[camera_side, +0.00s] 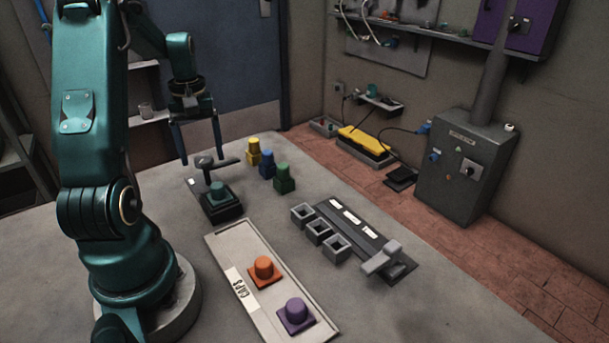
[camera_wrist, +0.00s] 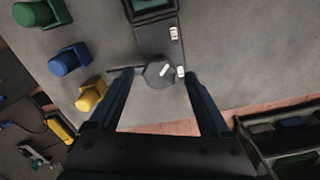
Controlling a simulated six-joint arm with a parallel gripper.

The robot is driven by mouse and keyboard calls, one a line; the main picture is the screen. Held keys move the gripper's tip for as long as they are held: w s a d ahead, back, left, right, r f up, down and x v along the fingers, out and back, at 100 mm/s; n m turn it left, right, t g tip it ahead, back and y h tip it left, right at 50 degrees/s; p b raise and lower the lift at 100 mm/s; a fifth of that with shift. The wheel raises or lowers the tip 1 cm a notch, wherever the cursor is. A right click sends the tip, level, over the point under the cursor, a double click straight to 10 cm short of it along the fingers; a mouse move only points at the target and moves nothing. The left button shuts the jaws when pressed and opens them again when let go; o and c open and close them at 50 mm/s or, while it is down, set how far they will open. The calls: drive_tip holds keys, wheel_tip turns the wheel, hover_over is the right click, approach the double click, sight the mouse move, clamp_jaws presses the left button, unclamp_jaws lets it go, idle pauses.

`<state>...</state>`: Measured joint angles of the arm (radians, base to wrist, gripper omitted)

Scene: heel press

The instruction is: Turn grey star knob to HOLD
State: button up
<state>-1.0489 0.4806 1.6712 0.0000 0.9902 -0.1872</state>
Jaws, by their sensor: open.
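The grey star knob (camera_side: 204,162) stands on a dark plate at the back of the bench, with a grey bar beside it. In the wrist view the knob (camera_wrist: 157,76) lies between my finger tips, and a dark bar runs out to its left. Small white marks show at the knob and on the plate (camera_wrist: 157,44); I cannot read them or tell which is HOLD. My gripper (camera_side: 201,152) is open and points down above the knob, with one finger on each side. It shows in the wrist view (camera_wrist: 157,74) too. I cannot tell whether the fingers touch the knob.
A teal cap (camera_side: 219,192) on a dark block stands just in front. Yellow (camera_side: 253,150), blue (camera_side: 267,164) and green (camera_side: 284,178) caps stand to the right. A tray (camera_side: 222,257) holds orange and purple caps. A grey lever (camera_side: 381,257) and open square sockets (camera_side: 319,232) are further right.

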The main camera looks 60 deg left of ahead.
drive_tip(key=shift+f, duration=0.3)
drive_tip(key=shift+c, duration=0.3)
clamp_jaws()
